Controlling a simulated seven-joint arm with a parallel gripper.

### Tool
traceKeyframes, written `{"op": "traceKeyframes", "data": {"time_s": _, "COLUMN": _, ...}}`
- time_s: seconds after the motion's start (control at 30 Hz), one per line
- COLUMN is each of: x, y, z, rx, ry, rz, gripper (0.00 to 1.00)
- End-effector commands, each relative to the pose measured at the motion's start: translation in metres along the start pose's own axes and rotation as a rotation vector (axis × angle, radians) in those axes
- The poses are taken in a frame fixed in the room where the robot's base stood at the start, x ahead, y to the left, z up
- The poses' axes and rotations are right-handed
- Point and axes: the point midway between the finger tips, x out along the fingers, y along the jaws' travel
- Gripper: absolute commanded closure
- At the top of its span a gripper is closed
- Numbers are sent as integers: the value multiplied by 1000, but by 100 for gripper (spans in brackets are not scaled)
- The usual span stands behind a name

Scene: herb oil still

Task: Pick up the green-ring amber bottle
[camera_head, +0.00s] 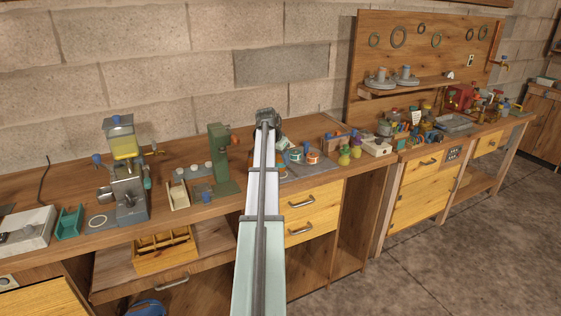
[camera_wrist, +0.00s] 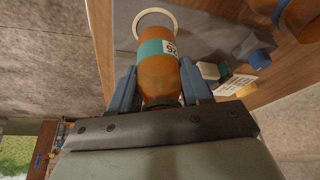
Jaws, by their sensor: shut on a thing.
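An amber bottle (camera_wrist: 159,79) with a teal label and a green ring near its neck is in the middle of the wrist view. My gripper (camera_wrist: 158,68) has its two blue fingers closed on the bottle's sides, one on each side. The bottle's far end lies against a pale ring (camera_wrist: 140,27) on a grey mat (camera_wrist: 201,18) in the picture. I cannot tell whether it touches the mat or is clear of it. In the head view my arm hides the bottle and most of the gripper.
Another amber item (camera_wrist: 302,14), a grey-blue piece (camera_wrist: 248,46) and a small white card (camera_wrist: 236,84) are to the right in the wrist view. In the head view, a green stand (camera_head: 221,160) is left of my arm and labelled jars (camera_head: 312,157) are right of it.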

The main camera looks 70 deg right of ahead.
Motion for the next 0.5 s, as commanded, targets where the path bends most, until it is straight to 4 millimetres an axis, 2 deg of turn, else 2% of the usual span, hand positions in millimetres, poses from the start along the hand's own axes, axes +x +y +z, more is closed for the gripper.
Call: {"op": "traceKeyframes", "data": {"time_s": 0.5, "x": -52, "y": -1, "z": -22, "rx": 0, "ry": 1, "rz": -1, "gripper": 92}}
